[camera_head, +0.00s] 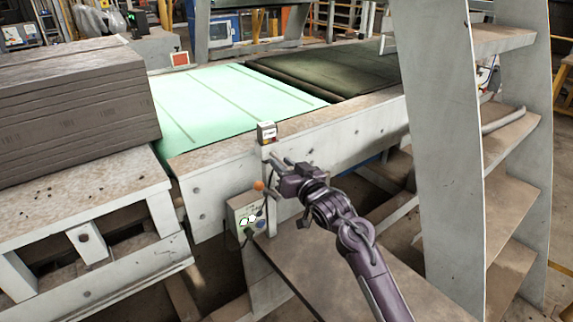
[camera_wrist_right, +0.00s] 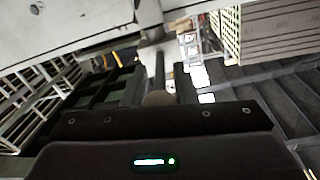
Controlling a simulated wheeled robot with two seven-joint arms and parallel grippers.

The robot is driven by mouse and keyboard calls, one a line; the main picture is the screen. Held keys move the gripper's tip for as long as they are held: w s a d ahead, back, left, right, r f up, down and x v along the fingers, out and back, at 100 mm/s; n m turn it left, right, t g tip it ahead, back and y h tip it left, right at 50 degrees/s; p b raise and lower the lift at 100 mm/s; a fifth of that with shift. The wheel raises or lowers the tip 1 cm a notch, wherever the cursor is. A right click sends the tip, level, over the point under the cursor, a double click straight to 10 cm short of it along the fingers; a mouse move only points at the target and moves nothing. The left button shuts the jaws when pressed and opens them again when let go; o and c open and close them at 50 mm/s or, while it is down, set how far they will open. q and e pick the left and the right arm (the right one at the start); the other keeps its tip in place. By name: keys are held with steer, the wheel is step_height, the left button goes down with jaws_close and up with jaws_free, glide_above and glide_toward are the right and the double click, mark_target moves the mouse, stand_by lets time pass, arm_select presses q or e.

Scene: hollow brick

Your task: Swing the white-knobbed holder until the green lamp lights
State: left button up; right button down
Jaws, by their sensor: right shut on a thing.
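My right gripper (camera_head: 284,170) is at the front edge of the conveyor frame, beside an upright metal bracket. It is shut on the holder, a thin rod (camera_head: 277,157) mostly hidden by the gripper. In the right wrist view the holder's rod ends in a round, dull knob (camera_wrist_right: 158,98) just beyond the dark gripper body. A small box-shaped sensor head (camera_head: 266,132) sits on top of the bracket, above the gripper. No lit green lamp can be made out on it; it is too small to tell. My left gripper is not in view.
A grey control box (camera_head: 247,215) with an orange knob (camera_head: 258,185) hangs below, left of my right gripper. A pale green belt (camera_head: 215,105) lies behind. Stacked brown slabs (camera_head: 75,110) stand left. A tall grey shelf frame (camera_head: 440,130) stands close on the right.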

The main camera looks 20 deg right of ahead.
steer(key=c, duration=1.5)
jaws_free()
steer(key=b+v, duration=0.1)
steer(key=v, duration=0.6)
steer(key=shift+s+b, duration=0.35)
steer(key=shift+s, duration=0.05)
